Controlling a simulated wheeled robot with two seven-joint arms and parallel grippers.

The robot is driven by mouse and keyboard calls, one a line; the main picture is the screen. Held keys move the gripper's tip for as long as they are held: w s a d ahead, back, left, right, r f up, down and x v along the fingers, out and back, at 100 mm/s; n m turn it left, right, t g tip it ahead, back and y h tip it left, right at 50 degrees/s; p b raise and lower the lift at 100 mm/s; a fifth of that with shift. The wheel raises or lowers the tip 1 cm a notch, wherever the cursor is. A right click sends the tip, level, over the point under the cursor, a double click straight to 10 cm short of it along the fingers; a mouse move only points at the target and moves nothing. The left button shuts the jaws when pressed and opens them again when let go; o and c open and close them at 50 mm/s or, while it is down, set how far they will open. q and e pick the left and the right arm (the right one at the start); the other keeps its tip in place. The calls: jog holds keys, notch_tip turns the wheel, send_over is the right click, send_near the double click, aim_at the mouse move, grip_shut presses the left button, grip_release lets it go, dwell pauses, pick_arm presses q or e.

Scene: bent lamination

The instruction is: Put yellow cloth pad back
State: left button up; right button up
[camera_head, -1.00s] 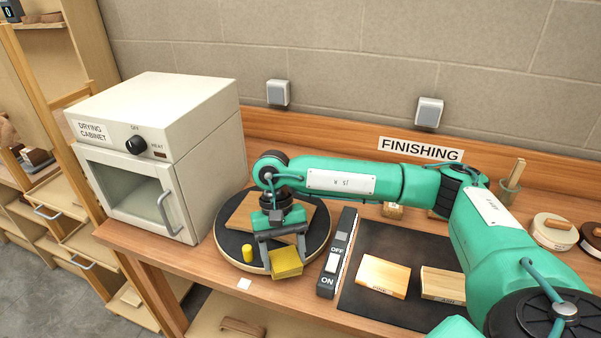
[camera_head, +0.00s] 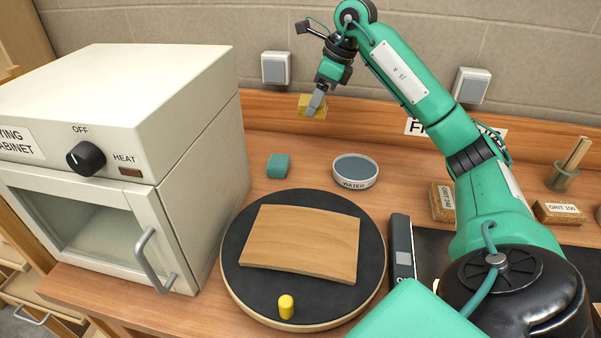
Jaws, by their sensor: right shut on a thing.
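The yellow cloth pad (camera_head: 306,104) is held in the air in front of the back wall, above the bench's back part. My right gripper (camera_head: 316,106) is shut on it, and its near finger covers part of the pad. The held pad is above and behind the teal block (camera_head: 278,166) and the round WATER dish (camera_head: 355,171). A curved wooden board (camera_head: 302,243) lies on the round dark turntable (camera_head: 240,283), apart from the pad. My left gripper is not in view.
A small yellow peg (camera_head: 286,306) stands at the turntable's front. The drying cabinet (camera_head: 195,130) stands at the left with its door shut. A switch box (camera_head: 402,250) is right of the turntable. Grit blocks (camera_head: 442,202) and a pot with a stick (camera_head: 563,178) are at the right.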

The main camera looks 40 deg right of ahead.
jog(key=shift+d+f, duration=0.15)
jog(key=shift+f, duration=0.15)
notch_tip(320, 180, down, 14)
jog(key=shift+f, duration=0.75)
notch_tip(320, 180, down, 3)
jog(key=shift+s+f, duration=0.1)
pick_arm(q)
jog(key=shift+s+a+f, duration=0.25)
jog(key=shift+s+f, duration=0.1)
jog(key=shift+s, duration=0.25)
pick_arm(e)
jog(key=shift+f, duration=0.2)
jog(key=shift+f, duration=0.1)
jog(key=o, duration=0.9)
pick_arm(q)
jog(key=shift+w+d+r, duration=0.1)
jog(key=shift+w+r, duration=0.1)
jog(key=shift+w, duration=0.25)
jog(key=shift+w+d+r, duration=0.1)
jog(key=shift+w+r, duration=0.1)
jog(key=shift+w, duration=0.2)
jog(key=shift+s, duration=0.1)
